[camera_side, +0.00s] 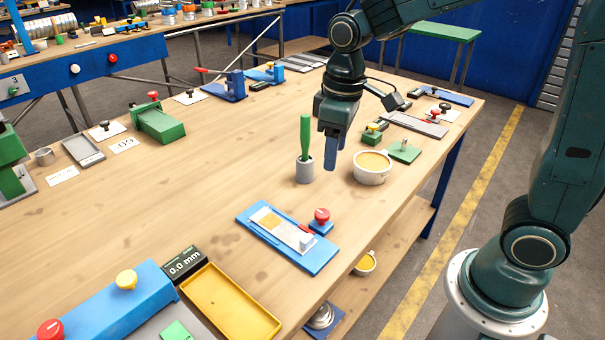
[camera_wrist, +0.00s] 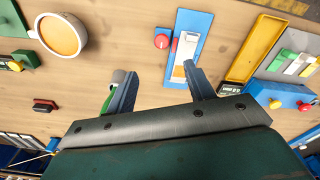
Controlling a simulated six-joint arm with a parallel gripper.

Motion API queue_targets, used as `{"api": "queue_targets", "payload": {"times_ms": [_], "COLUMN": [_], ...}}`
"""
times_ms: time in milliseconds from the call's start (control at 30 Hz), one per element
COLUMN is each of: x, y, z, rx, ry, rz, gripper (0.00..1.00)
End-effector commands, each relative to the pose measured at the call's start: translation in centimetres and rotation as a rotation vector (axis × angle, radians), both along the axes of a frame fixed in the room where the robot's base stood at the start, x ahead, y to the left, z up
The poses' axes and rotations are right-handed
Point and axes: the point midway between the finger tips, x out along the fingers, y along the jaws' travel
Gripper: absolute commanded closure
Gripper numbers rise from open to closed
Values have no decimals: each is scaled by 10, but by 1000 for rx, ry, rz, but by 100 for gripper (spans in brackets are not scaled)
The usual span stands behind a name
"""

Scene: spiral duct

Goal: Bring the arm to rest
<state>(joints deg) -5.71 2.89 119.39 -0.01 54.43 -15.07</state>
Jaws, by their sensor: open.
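My gripper (camera_side: 333,145) points down above the wooden table, near the green-handled tool and the white cup. In the wrist view my gripper (camera_wrist: 160,85) has its two blue-grey fingers spread apart with nothing between them. The green-handled tool (camera_side: 305,138) stands upright in a small grey holder (camera_side: 305,170), just left of the fingers in the side view. In the wrist view the left finger partly hides this tool. My arm is bent over the right side of the table.
A white cup (camera_side: 371,174) with orange-yellow contents stands right of the gripper. A blue board (camera_side: 318,263) with a pale strip, a red-knobbed block (camera_side: 321,222), a yellow tray (camera_side: 232,305) and a 0.0 mm display (camera_side: 186,263) lie nearer the camera. The table's left middle is clear.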

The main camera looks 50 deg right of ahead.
Motion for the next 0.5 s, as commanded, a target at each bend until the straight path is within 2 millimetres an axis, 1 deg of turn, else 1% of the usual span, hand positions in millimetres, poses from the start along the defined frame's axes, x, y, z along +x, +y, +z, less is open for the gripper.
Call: {"api": "queue_targets", "payload": {"times_ms": [33, 200, 500], "x": [-6, -30, -75], "y": [-2, -9, -20], "z": [7, 27, 52], "rx": [3, 13, 35], "ry": [-19, -86, -204], "rz": [-14, -69, -167], "gripper": [47, 47, 47]}}
